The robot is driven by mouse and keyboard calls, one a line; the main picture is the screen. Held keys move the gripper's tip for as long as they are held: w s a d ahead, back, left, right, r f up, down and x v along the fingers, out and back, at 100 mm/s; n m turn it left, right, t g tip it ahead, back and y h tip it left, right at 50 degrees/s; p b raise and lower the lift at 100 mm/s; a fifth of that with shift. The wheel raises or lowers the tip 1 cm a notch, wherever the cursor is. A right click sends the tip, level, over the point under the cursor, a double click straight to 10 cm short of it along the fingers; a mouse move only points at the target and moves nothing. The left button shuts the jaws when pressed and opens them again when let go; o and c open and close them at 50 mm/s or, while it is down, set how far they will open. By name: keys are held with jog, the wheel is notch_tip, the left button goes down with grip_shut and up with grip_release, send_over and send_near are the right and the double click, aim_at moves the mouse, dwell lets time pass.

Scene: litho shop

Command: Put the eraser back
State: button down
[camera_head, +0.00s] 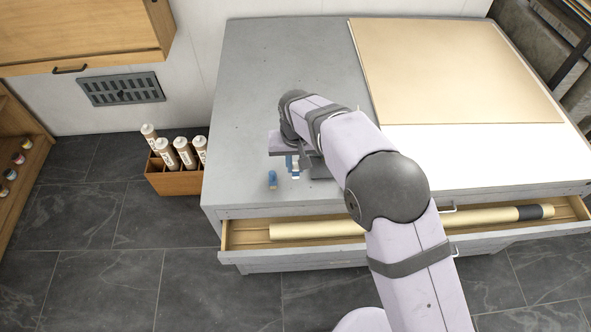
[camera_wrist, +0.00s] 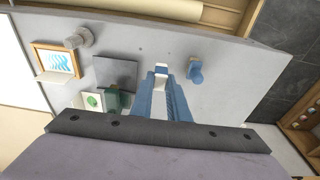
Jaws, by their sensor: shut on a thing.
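My gripper (camera_wrist: 165,82) points down over the grey top of the cabinet, with its blue fingers shut on the eraser (camera_wrist: 161,70). The eraser is a small white block with some blue, showing between the fingertips. In the head view my gripper (camera_head: 292,163) is partly hidden by my own arm, and the eraser (camera_head: 295,175) shows as a small white bit under it. I cannot tell whether the eraser touches the surface. A grey square plate (camera_wrist: 115,70) lies left of the fingers in the wrist view.
A small blue object (camera_wrist: 195,71) stands close right of the fingers in the wrist view. On the left are a grey round piece (camera_wrist: 78,39), a framed wave print (camera_wrist: 54,62), a green block (camera_wrist: 114,98) and a green-dotted card (camera_wrist: 92,101). The front drawer (camera_head: 250,233) is open, holding a paper roll (camera_head: 320,229).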

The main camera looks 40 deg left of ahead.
aim_at(296, 173)
jog(key=shift+f+p, duration=0.55)
jog(key=shift+f, duration=1.35)
jog(key=shift+f, duration=0.1)
jog(key=shift+f, duration=0.1)
jog(key=c, duration=1.7)
grip_release()
jog(key=r, duration=0.4)
jog(key=s+r+b, duration=0.1)
jog(key=r, duration=0.3)
jog(key=d+r+b, duration=0.1)
jog(key=r, duration=0.3)
jog(key=shift+s+d+r, duration=0.1)
jog(key=shift+s+r, duration=0.05)
